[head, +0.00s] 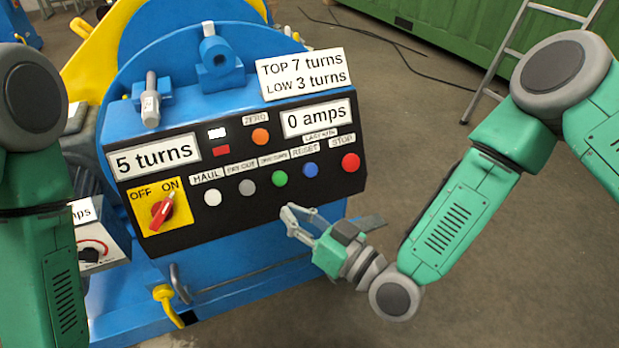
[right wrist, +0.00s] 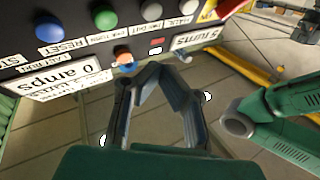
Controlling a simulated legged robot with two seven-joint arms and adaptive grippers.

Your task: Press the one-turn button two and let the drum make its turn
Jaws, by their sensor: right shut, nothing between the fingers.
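The black control panel (head: 240,228) is on the front of the blue machine. The green button (head: 279,178), under a small label too blurred to read surely, sits between the grey and blue buttons. It also shows in the right wrist view (right wrist: 105,17). The counter (head: 155,157) reads 5 turns and the load display (head: 317,118) reads 0 amps. The red switch (head: 162,211) points towards ON. My right gripper (head: 287,217) is shut and empty, in front of the panel's lower edge, below the green button and apart from it. My left gripper is out of view.
White (head: 212,197), grey (head: 247,187), blue (head: 310,169) and red STOP (head: 350,162) buttons share the row. An orange ZERO button (head: 260,136) is above. A sign (head: 303,74) reads TOP 7 turns, LOW 3 turns. The floor to the right is mostly clear.

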